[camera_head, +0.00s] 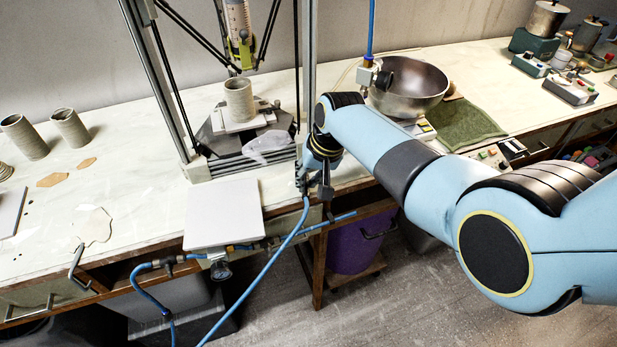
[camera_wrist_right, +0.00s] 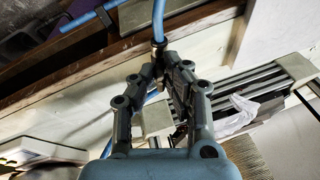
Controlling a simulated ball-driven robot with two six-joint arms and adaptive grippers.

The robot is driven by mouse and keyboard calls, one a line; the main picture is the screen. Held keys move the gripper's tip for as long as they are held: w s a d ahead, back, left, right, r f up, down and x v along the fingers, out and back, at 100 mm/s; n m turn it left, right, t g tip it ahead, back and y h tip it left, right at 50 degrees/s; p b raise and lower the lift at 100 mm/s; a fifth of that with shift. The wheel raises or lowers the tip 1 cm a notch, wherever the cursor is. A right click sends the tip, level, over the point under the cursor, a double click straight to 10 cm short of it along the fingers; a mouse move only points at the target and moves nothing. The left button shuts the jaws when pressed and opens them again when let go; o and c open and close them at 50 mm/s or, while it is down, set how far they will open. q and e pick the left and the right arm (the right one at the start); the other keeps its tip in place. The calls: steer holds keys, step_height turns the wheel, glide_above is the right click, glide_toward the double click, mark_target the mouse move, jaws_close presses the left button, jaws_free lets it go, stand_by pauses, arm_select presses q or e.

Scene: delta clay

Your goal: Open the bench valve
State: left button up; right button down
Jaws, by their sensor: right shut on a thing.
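The bench valve's handle cannot be made out for certain. A blue air line with dark and brass fittings (camera_head: 170,261) and a round gauge (camera_head: 221,270) runs along the bench's front edge. My right gripper (camera_head: 314,190) is at that edge, to the right of the grey board. It is shut on a small fitting at the top of a blue hose (camera_head: 281,247). In the right wrist view the fingers (camera_wrist_right: 160,66) close around this fitting, and a brass part (camera_wrist_right: 158,43) shows just past the tips. The fingers hide most of the fitting. My left gripper is not in view.
A grey board (camera_head: 224,213) overhangs the bench edge. A delta clay printer's frame (camera_head: 160,85) and a clay cylinder (camera_head: 239,100) stand behind the gripper. A metal bowl (camera_head: 410,85) and green cloth (camera_head: 465,124) lie right. A purple bin (camera_head: 360,245) is below.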

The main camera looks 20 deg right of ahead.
stand_by(0.4)
steer(key=c, duration=1.4)
jaws_free()
steer(key=shift+r, duration=0.1)
steer(key=v, duration=1.1)
steer(key=shift+s+d+r, duration=0.15)
steer(key=shift+s+r, duration=0.05)
steer(key=shift+r, duration=0.1)
